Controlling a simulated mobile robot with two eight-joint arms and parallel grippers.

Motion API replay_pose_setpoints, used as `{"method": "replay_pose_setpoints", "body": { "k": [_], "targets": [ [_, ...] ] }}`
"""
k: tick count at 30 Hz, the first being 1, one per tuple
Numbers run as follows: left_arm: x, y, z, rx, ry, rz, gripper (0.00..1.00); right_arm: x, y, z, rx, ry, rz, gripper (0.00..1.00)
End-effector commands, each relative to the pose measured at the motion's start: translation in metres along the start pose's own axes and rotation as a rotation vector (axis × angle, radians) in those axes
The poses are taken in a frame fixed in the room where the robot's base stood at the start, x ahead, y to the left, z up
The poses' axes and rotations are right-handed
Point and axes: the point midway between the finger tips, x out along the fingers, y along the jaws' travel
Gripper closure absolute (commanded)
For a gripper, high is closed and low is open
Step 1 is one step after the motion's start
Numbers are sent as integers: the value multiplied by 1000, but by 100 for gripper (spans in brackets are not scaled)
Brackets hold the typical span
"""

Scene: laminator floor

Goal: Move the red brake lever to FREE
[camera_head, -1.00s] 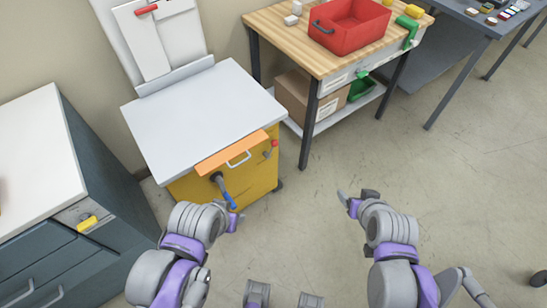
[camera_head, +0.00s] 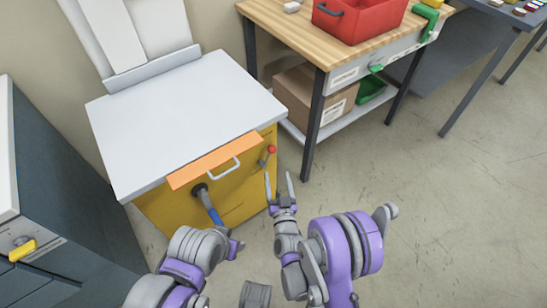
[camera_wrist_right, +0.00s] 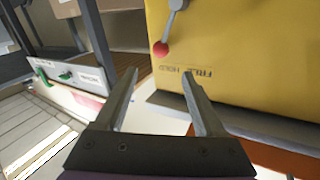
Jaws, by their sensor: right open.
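The red brake lever, a grey stem with a red ball knob (camera_head: 271,149), is on the front of the yellow cabinet (camera_head: 240,198), near its right edge. In the right wrist view, the red knob (camera_wrist_right: 160,49) shows beyond and between the fingertips, beside upside-down lettering that seems to read FREE and HOLD. My right gripper (camera_head: 279,180) is open and empty, just below the knob in the head view. Its two fingers (camera_wrist_right: 160,76) stand apart in the wrist view and do not visibly touch the lever. My left gripper (camera_head: 237,246) is low at centre-left; its fingers are not clear.
An orange panel with a pale handle (camera_head: 224,169) and a blue-handled lever (camera_head: 211,208) are also on the cabinet front. A wooden bench (camera_head: 295,37) with a red bin (camera_head: 355,22) stands at the back right. Floor to the right is open.

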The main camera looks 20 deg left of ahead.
Motion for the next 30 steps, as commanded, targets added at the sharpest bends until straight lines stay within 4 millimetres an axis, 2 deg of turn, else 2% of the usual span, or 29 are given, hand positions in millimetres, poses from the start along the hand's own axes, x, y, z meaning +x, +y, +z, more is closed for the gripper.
{"method": "replay_pose_setpoints", "body": {
  "k": [5,18,24,30],
  "targets": [
    [-11,0,-3,0,3,0,50,3,-3,2,2,11,-1,29],
    [-86,0,-26,0,30,0,50,27,-2,-3,1,11,0,29],
    [-78,0,-23,0,27,0,50,70,-1,4,1,8,0,29],
    [-77,0,-23,0,27,0,50,98,-1,4,2,8,0,29]
  ]
}}
